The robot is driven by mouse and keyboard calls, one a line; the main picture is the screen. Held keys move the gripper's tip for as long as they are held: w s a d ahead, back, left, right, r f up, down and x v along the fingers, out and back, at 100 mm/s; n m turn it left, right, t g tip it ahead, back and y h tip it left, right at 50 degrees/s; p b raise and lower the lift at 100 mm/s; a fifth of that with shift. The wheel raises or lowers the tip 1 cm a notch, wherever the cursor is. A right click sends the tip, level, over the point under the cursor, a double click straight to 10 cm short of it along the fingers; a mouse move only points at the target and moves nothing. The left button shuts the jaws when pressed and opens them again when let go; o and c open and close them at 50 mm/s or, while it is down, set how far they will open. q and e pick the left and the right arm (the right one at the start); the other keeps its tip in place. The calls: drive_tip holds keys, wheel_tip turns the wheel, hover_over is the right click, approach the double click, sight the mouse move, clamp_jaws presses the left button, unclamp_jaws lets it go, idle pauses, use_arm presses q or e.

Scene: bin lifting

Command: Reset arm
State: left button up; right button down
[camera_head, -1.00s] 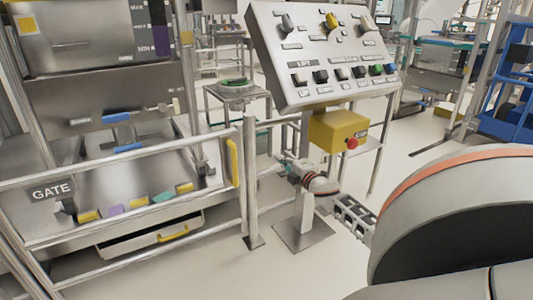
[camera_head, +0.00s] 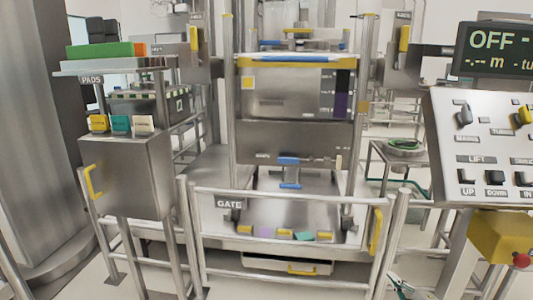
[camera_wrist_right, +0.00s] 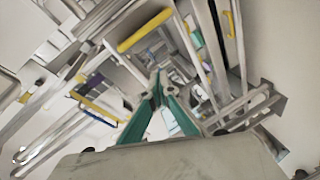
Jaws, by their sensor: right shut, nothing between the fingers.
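My right gripper (camera_wrist_right: 157,92) shows in the right wrist view, its two teal fingers converging to a tip with nothing held. In the head view only a small part of it (camera_head: 401,287) shows at the bottom edge, below the gate's right post and left of the yellow box. Most of my right arm is outside the head view. My left gripper is in neither view.
The railing with the GATE sign (camera_head: 229,204) stands in front of the steel bin lift (camera_head: 300,145). The button panel (camera_head: 485,150) is at right, with a yellow box (camera_head: 500,235) below. A pads cabinet (camera_head: 128,172) stands left. Floor shows at the bottom.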

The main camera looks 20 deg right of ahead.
use_arm(q)
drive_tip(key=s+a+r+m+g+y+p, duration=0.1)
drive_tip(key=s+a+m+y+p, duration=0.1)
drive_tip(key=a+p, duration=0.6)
drive_tip(key=p, duration=0.5)
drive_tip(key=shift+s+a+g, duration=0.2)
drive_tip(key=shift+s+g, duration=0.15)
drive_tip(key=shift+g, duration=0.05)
use_arm(e)
drive_tip(key=s+a+m+g+y, duration=0.1)
drive_tip(key=s+a+y, duration=0.1)
drive_tip(key=s+a, duration=0.6)
drive_tip(key=s+a+r+m+g+y, duration=0.1)
drive_tip(key=s+a, duration=0.7)
drive_tip(key=a, duration=1.3)
drive_tip(key=s+a+r+m+g+y, duration=0.1)
drive_tip(key=s+a+m+g+y, duration=0.1)
drive_tip(key=s+a, duration=0.7)
drive_tip(key=a+m+y, duration=0.1)
drive_tip(key=a+y, duration=0.1)
drive_tip(key=a, duration=0.4)
drive_tip(key=shift+g+y, duration=0.3)
drive_tip(key=shift+y, duration=0.1)
drive_tip(key=shift+r, duration=0.1)
